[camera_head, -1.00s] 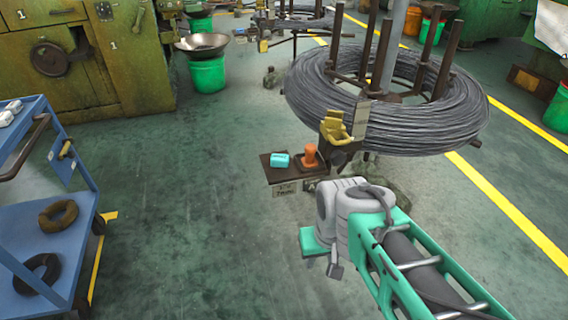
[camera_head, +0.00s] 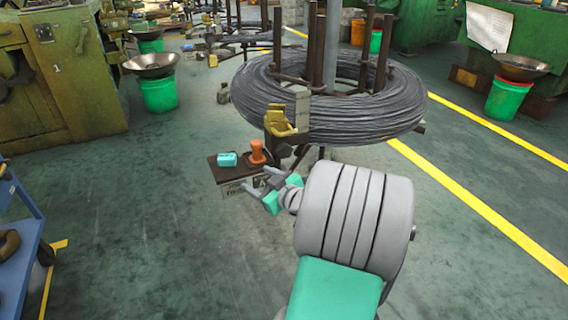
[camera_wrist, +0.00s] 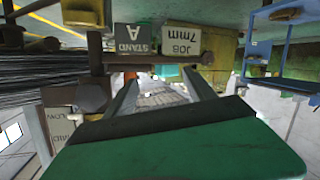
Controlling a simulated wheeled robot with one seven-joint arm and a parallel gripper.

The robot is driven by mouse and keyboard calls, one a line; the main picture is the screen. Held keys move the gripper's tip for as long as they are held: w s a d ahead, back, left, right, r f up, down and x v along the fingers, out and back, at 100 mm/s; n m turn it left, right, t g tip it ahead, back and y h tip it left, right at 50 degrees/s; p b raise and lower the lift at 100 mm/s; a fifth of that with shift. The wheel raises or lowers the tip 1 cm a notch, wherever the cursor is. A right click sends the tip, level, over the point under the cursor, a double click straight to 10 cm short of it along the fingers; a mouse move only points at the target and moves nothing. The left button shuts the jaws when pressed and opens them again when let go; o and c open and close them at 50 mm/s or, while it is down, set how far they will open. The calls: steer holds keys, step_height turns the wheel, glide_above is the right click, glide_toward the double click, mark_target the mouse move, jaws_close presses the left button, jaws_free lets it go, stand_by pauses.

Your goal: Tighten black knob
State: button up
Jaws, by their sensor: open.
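In the wrist view, which looks upside down, a dark rounded knob (camera_wrist: 90,96) shows left of my gripper's fingers, beside a grey plate. My gripper (camera_wrist: 162,92) is open with nothing held between its fingers. In the head view, my gripper (camera_head: 262,181) is near the front right of a small dark shelf (camera_head: 222,177) under the wire coil stand. The knob cannot be told apart clearly in the head view. Label plates reading STAND A (camera_wrist: 134,40) and JOB 7mm (camera_wrist: 181,41) show in the wrist view, past the fingers.
A cyan box (camera_head: 227,159) and an orange piece (camera_head: 257,153) sit on the shelf. A yellow clamp part (camera_head: 278,122) is above it, beside the large wire coil (camera_head: 330,112). A blue cart (camera_head: 22,240) stands at left. The floor between cart and stand is clear.

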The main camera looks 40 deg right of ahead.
mark_target(286, 154)
steer(key=s+d+r+m+t+h, duration=0.2)
steer(key=s+d+h, duration=0.25)
steer(key=d, duration=0.55)
steer(key=x, duration=0.3)
steer(key=b+x, duration=0.1)
steer(key=x, duration=0.3)
steer(key=shift+w+r, duration=0.2)
steer(key=shift+w, duration=0.1)
steer(key=shift+c, duration=0.3)
steer(key=c, duration=1.3)
